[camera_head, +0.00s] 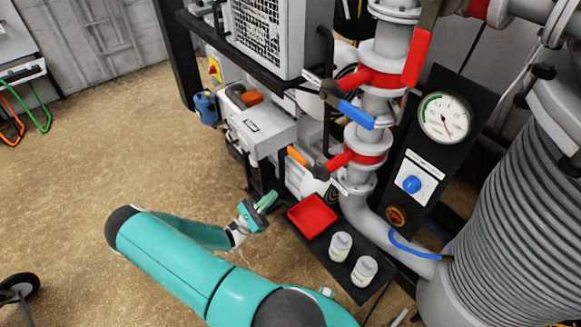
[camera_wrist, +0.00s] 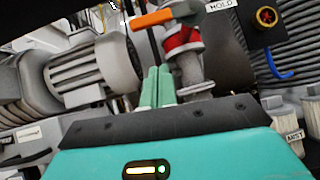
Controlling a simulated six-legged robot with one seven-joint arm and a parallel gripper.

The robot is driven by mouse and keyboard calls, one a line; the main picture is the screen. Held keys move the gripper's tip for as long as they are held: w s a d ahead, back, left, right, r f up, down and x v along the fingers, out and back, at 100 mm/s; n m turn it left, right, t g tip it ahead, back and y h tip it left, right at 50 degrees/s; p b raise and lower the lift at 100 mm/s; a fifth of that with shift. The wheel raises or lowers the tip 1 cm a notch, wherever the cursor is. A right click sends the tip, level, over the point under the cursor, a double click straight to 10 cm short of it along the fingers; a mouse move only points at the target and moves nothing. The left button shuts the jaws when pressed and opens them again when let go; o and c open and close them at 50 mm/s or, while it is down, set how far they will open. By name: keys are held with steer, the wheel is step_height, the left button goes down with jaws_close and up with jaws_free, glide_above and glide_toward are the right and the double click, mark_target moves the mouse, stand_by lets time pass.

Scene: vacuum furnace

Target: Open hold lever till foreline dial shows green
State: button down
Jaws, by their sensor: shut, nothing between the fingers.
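An orange lever (camera_head: 297,156) sits on the lower red valve body (camera_head: 368,157) of the grey pipe stack. It also shows in the wrist view (camera_wrist: 165,18), lying nearly level, with a HOLD label (camera_wrist: 222,4) to its right. The round foreline dial (camera_head: 445,117) has a white face with a green arc at its left; its needle seems to point low and right, but the exact reading is too small to tell. My gripper (camera_head: 266,200) is shut and empty, below and left of the orange lever, apart from it. Its green fingers (camera_wrist: 157,87) lie together in the wrist view.
A blue lever (camera_head: 356,115) and a red lever (camera_head: 416,57) sit higher on the pipes. A red tray (camera_head: 312,216) and two white jars (camera_head: 340,246) stand on the low dark shelf near my gripper. A ribbed grey column (camera_head: 510,190) stands right. The floor at left is open.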

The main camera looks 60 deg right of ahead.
mark_target(304, 163)
steer(key=n+t+h, duration=0.1)
steer(key=f+n+h, duration=0.1)
steer(key=d+n+t, duration=0.1)
steer(key=shift+s+f+t+h, duration=0.3)
steer(key=shift+f+h, duration=0.05)
steer(key=shift+h, duration=0.05)
steer(key=w+a+r+x, duration=0.1)
steer(key=a+r+x, duration=0.1)
steer(key=x, duration=1)
steer(key=shift+s+d+r, duration=0.15)
steer(key=shift+d+r, duration=0.15)
steer(key=shift+r, duration=0.05)
